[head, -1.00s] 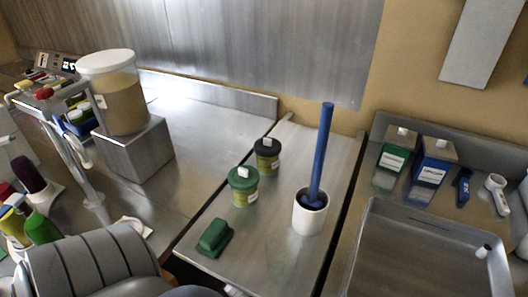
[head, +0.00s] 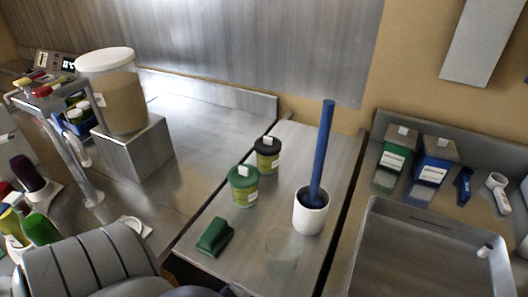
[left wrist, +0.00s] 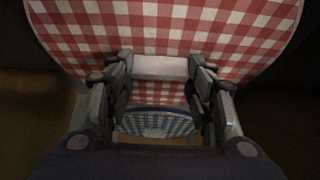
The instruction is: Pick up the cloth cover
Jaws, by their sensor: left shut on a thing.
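In the left wrist view a red-and-white checked cloth cover (left wrist: 160,25) with a rounded edge fills the top of the picture. My left gripper (left wrist: 160,70) has a finger on each side of a pale bar-like part at the cloth and is shut on it. A blue-and-white checked cloth (left wrist: 155,124) shows lower down, between and beyond the fingers. The cloths and my left gripper do not show clearly in the head view, where my grey arm covers the lower left. My right gripper is in neither view.
A white-lidded bucket (head: 108,90) stands on a steel block. Green (head: 243,187) and black-lidded (head: 267,155) jars, a green cloth-like item (head: 214,237) and a white pot (head: 311,212) with a blue rod (head: 322,150) stand on the middle counter. A steel basin (head: 375,225) is at right.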

